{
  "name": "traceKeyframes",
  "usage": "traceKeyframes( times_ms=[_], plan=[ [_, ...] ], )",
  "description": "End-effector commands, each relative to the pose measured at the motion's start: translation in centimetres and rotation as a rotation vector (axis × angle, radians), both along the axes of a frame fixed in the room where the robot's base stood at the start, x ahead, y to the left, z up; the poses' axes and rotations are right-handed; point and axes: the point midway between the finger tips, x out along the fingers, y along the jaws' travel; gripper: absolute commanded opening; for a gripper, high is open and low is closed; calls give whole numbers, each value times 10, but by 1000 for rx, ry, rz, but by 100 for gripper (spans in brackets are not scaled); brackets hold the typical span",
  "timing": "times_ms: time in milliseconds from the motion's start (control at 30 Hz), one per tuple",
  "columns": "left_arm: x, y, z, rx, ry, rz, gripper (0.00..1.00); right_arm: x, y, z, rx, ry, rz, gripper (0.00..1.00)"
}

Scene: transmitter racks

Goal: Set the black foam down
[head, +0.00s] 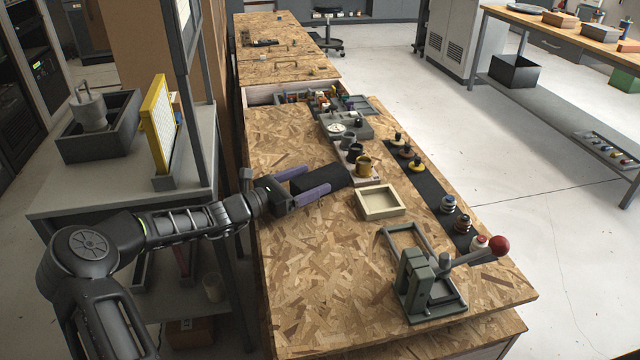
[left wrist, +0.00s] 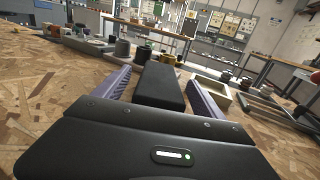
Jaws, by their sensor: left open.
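The black foam (head: 324,180) is a dark rectangular block lying on the wood-chip bench top. My left gripper (head: 308,182) is open, with its two purple fingers on either side of the foam's near end. In the left wrist view the foam (left wrist: 160,86) lies between the two fingers (left wrist: 160,92), with a visible gap on each side. The foam's far end reaches past the fingertips, close to the cups. My right gripper is not in view.
A pale wooden tray (head: 378,203) stands right of the foam. A brass cup (head: 364,167) and dark cups are just beyond it. A lever press with a red knob (head: 499,245) stands at the front right. The bench's front left (head: 310,290) is clear.

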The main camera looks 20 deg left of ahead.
Motion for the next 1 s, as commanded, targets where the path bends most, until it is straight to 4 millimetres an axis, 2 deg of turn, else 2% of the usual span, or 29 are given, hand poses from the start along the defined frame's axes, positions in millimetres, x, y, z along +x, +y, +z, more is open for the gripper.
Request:
traceKeyframes(
  times_ms=[100, 233, 833, 1000],
  plan=[
    [17, -11, 0, -2, -1, -2, 80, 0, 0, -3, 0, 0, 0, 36],
    [26, -16, 0, -1, 1, 0, 80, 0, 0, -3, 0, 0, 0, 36],
    [27, -16, 0, 0, 0, 0, 80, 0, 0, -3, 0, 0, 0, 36],
    [27, -16, 0, 0, 0, 0, 67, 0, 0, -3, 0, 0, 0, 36]
  ],
)
